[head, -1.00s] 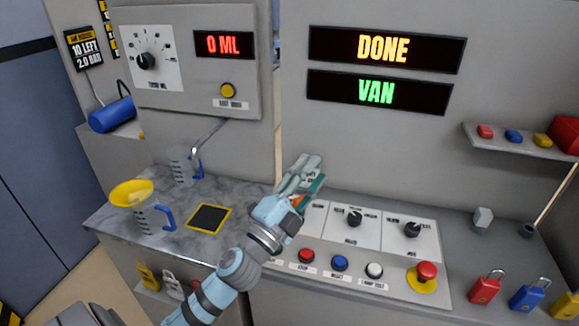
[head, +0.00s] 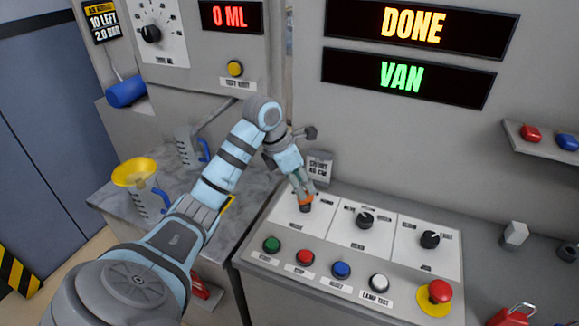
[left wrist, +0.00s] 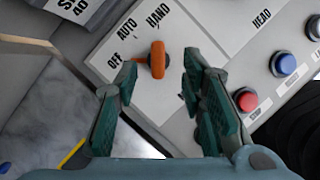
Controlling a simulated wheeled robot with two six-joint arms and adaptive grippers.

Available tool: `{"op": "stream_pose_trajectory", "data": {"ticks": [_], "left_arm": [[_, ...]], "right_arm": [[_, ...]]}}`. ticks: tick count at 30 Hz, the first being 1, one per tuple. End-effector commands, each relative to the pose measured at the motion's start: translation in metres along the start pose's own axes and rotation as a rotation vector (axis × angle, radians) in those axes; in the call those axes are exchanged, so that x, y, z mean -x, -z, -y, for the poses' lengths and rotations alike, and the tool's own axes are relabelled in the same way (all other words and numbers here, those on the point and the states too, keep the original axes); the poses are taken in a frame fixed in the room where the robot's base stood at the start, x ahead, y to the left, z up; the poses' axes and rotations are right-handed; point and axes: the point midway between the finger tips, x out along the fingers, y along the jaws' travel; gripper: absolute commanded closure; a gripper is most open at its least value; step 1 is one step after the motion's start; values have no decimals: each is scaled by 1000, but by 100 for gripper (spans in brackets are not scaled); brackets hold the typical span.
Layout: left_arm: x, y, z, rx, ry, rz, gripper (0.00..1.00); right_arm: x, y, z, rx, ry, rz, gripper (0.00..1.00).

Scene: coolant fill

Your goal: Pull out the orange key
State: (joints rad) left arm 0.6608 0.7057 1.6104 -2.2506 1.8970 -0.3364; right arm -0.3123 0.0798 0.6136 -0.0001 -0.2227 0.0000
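The orange key (head: 306,204) stands in the mode switch at the left end of the sloped control panel (head: 398,290). In the left wrist view the key (left wrist: 159,60) sits beside the printed words OFF, AUTO and HAND. My left gripper (head: 303,192) is right over the key, pointing down at it. In the left wrist view its two fingers (left wrist: 158,78) are apart, one on each side of the key. The left finger's tip looks very near the key; whether it touches I cannot tell. My right gripper is not in view.
Two black knobs (head: 365,220) (head: 430,239) stand right of the key. A row of push buttons (head: 341,270) and a red emergency stop (head: 438,291) lie in front. A small sign (head: 319,168) stands behind the key. A yellow funnel in a jug (head: 136,172) is at left.

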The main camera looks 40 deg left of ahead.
Motion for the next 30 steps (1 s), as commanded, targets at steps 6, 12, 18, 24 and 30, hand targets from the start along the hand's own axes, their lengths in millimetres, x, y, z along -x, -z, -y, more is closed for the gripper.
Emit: {"op": "stream_pose_trajectory", "data": {"ticks": [6, 12, 18, 24, 30], "left_arm": [[-41, 2, 0, 3, 1, 0, 63], [-49, 2, -1, 1, -2, 0, 63], [-48, 1, -1, 1, -2, 1, 73], [-48, 1, -1, 2, -2, 1, 100], [-48, 1, -1, 2, -3, 2, 100]], "right_arm": [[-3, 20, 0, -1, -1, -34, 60], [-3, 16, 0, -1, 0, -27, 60], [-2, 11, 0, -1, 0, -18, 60], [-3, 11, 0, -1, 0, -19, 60], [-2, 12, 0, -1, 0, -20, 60]]}}
